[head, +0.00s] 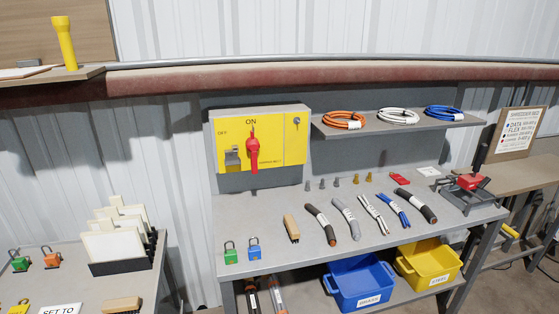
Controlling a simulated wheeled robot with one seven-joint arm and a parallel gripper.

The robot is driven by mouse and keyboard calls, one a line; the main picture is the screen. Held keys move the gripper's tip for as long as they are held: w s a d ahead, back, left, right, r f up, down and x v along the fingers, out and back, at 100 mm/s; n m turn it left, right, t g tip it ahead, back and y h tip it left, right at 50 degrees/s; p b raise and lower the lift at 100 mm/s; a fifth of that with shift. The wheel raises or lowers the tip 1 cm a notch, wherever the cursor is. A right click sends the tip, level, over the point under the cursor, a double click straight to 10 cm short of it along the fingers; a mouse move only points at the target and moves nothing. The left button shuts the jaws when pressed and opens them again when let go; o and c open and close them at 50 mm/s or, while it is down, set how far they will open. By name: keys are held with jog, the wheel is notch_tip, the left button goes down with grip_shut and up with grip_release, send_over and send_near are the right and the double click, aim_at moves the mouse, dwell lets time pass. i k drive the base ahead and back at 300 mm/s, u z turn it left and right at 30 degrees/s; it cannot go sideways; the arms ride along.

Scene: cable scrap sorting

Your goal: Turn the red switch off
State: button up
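The red switch (253,150) is a rotary handle on a yellow panel box (280,120) mounted at the back of the grey workbench. The handle stands close to upright, pointing up toward the printed word ON. A smaller OFF mark is printed at the panel's upper left. My gripper is not in view.
The grey bench (290,258) holds cable pieces, a brush (291,228), green (230,256) and blue (254,252) padlocks and a red clamp tool (470,182). Cable coils lie on a shelf (400,126) right of the panel. Bench space directly below the panel is largely clear.

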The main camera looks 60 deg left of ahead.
aim_at(253, 145)
jog(key=u, duration=2.2)
jog(key=k, duration=0.3)
jog(key=u, duration=1.15)
jog(key=i, duration=1.55)
jog(key=z, duration=0.3)
